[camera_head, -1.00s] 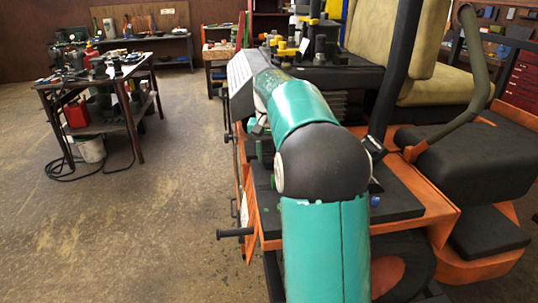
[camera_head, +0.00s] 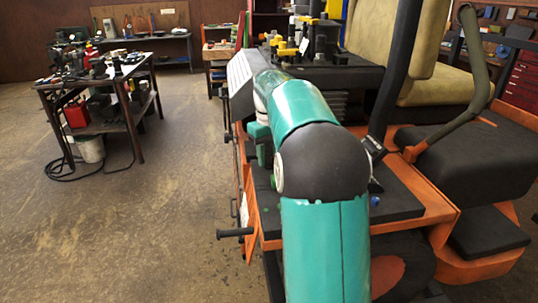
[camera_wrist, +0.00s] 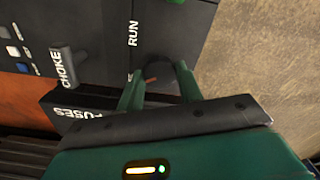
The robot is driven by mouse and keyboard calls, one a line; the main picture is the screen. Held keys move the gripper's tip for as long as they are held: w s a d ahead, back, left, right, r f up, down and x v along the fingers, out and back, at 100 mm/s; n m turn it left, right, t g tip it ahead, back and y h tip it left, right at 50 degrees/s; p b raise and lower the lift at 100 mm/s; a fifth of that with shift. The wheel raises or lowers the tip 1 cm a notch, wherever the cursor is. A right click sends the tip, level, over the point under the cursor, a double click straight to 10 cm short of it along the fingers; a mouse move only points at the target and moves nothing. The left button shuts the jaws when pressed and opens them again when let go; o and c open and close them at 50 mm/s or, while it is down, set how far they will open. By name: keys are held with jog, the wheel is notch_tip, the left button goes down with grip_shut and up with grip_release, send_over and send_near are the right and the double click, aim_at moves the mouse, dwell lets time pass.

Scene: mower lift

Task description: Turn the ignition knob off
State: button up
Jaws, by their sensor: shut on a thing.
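In the wrist view, the dark ignition knob (camera_wrist: 182,72) is on the black panel near the RUN label (camera_wrist: 133,33). My gripper (camera_wrist: 160,82) has its two green fingers around the knob and is shut on it. The knob is partly hidden by the fingers, and I cannot read which way it points. In the head view, my arm hides the panel face, the knob and the fingertips.
A CHOKE lever (camera_wrist: 62,62) and a FUSES box (camera_wrist: 70,108) are beside the knob. The orange mower (camera_head: 440,215) with a tan seat (camera_head: 450,85) fills the right. A cluttered bench (camera_head: 110,75) stands at the left, with open floor (camera_head: 150,220) before it.

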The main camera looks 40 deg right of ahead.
aim_at(269, 158)
dwell(0.4)
jog(key=o, duration=1)
jog(key=shift+r, duration=0.1)
notch_tip(269, 158, up, 14)
jog(key=shift+f, duration=0.15)
jog(key=shift+a, duration=0.15)
